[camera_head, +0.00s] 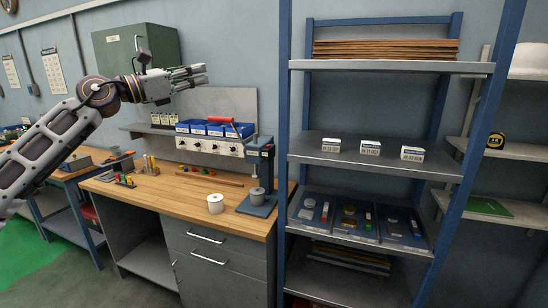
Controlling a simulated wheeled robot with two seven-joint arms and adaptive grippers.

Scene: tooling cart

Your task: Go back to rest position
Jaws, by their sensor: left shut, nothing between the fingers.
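My left arm comes in from the left edge, and its gripper (190,77) is raised in the air above the wooden workbench (165,192). The gripper points to the right, in front of the grey wall and the green cabinet (165,45). Its fingers are close together and nothing shows between them. The gripper touches nothing that I can see. My right gripper is not in this view.
A blue and grey shelf rack (390,66) stands at the right, holding white labelled boxes (371,147) and trays. Blue bins (215,129) sit behind.

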